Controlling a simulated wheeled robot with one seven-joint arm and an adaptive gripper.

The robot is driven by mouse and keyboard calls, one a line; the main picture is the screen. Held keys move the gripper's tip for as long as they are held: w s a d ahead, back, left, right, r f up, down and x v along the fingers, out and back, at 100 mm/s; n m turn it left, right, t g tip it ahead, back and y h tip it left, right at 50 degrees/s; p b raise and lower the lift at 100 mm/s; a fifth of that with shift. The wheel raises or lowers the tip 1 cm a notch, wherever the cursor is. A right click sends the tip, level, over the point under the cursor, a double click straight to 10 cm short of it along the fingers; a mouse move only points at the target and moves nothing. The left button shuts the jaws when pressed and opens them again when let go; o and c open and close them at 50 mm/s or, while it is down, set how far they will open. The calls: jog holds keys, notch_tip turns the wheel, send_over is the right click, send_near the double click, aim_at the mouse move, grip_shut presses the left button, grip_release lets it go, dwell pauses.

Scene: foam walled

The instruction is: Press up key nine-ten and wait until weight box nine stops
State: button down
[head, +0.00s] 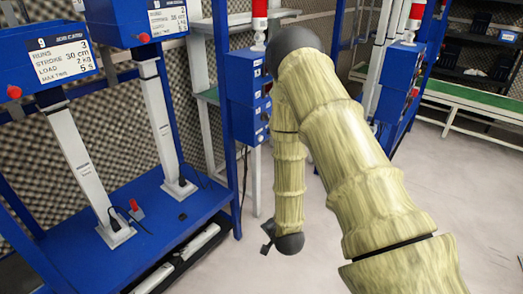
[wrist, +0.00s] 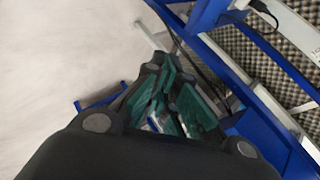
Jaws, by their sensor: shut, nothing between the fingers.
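Weight box nine (head: 48,62) is the blue box at the far left in the head view, on a pale upright column. Its sign reads 9, with runs 3, stroke 30 cm and load 2 kg. A blue key box (head: 246,105) hangs on the blue post, partly hidden behind my arm. Small keys and labels show on its side, but I cannot tell which is up key nine-ten. My gripper (head: 266,236) hangs low over the floor, below the key box and apart from it. In the wrist view its green-padded fingers (wrist: 172,100) are shut and empty.
A second blue weight box (head: 130,20) stands beside box nine, above the blue base (head: 150,240). Another blue key box (head: 394,88) stands on the right. A green-topped bench (head: 470,100) is behind. The pale floor (head: 460,190) at right is clear.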

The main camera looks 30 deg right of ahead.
aim_at(260, 138)
jog(key=w+d+r+m+t+h+b, duration=0.5)
jog(key=w+d+r+m+t+b, duration=0.2)
jog(key=w+d+r+m, duration=0.7)
jog(key=d+r+m, duration=0.1)
jog(key=d+r, duration=0.2)
jog(key=shift+w+d+r+t, duration=0.15)
jog(key=shift+t, duration=0.15)
jog(key=w+a+b, duration=0.1)
jog(key=w+a, duration=0.2)
jog(key=w, duration=0.5)
jog(key=shift+a, duration=0.15)
jog(key=shift+w+a+b, duration=0.15)
jog(key=shift+w+b, duration=0.15)
jog(key=shift+b, duration=0.05)
dwell(0.5)
jog(key=shift+w, duration=0.15)
